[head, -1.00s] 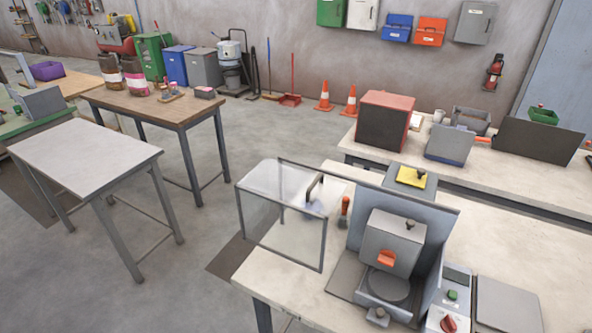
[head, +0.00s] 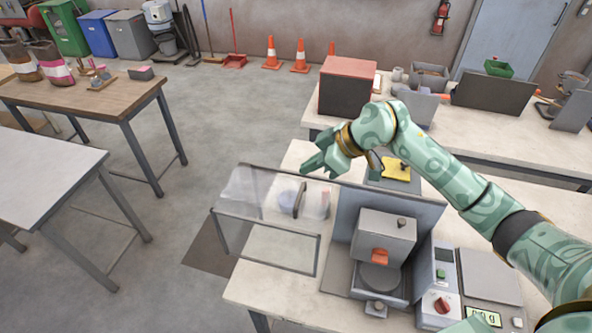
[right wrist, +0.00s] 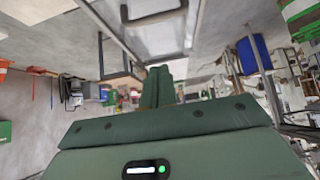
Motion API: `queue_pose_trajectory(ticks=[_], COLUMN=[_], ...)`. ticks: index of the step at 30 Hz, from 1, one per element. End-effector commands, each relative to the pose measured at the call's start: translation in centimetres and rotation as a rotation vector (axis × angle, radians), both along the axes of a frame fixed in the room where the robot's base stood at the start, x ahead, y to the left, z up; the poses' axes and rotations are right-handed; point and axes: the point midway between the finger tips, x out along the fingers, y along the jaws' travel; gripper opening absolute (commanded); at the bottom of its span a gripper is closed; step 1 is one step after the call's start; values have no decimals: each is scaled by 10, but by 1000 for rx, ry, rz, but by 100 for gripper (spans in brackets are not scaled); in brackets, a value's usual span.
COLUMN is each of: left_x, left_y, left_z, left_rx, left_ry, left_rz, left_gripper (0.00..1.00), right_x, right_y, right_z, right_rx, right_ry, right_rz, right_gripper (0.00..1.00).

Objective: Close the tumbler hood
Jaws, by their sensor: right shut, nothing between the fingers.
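The tumbler hood (head: 318,252) appears in the head view as a clear, dark-framed box at the left end of the near workbench. A dark upright handle (head: 299,199) stands at its right part, and a blurry bluish shape shows through the clear panels. I cannot tell how far the hood is open. My right gripper (head: 312,166) is shut and empty, above the far right part of the hood, apart from the handle in the picture. In the right wrist view, its shut fingers (right wrist: 158,88) show with nothing between them. My left gripper is not in view.
A yellow-topped box (head: 396,170) sits behind. Open floor lies left of the near workbench (head: 243,292).

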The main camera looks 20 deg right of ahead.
Motion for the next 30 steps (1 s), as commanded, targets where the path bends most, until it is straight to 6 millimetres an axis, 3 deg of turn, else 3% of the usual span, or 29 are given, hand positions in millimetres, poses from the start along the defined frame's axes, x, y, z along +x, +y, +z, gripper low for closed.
queue_pose_trajectory(ticks=[15, 21, 30], left_x=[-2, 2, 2], left_y=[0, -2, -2], left_z=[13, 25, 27], left_rx=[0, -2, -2], left_ry=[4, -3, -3], left_rz=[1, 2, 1], left_gripper=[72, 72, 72], right_x=[35, 19, 13], right_y=[57, 32, 23], right_z=[-71, -76, -78], right_rx=[5, 2, 4], right_ry=[3, 1, -2], right_rz=[3, 3, 3], right_gripper=[0, 0, 0])
